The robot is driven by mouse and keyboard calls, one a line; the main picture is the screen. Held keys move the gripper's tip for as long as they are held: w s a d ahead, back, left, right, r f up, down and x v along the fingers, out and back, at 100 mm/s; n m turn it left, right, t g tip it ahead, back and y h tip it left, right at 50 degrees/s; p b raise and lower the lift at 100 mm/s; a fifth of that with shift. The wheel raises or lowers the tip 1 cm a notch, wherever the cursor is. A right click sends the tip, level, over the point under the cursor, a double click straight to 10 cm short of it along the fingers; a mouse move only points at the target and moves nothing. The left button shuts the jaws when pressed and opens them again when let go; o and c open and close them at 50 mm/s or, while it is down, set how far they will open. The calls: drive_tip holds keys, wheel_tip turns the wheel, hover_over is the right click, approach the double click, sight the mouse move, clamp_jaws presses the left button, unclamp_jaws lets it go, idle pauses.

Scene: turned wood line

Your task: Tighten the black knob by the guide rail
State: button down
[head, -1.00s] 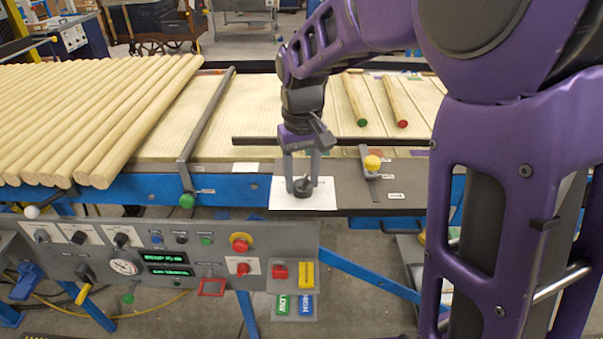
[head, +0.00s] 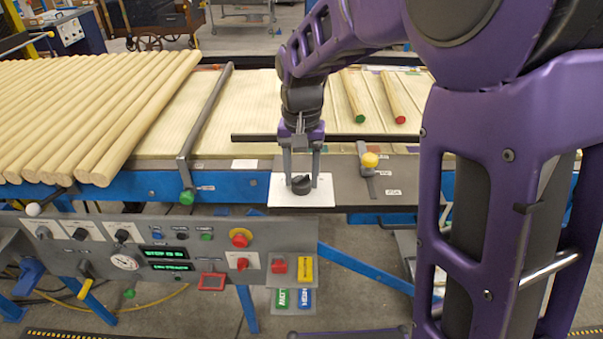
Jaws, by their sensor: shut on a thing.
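The black knob (head: 300,185) sits on a white plate (head: 281,196) at the front edge of the line, below the dark guide rail (head: 262,137). My gripper (head: 302,181) points down from above with one finger on each side of the knob. It is shut on the knob. The fingers hide part of the knob's sides, and I cannot see its stem.
A yellow knob (head: 369,160) on a bracket stands to the right. A grey bar with a green end (head: 187,196) crosses the belt at left, beside many wooden rods (head: 90,110). A control panel (head: 200,225) with buttons hangs in front, below.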

sight(303, 176)
drive_tip(key=shift+c, duration=1.5)
unclamp_jaws()
wheel_tip(303, 176, up, 18)
drive_tip(key=p, duration=0.1)
drive_tip(key=shift+f+p, duration=0.25)
drive_tip(key=shift+p, duration=0.05)
drive_tip(key=shift+d, duration=0.1)
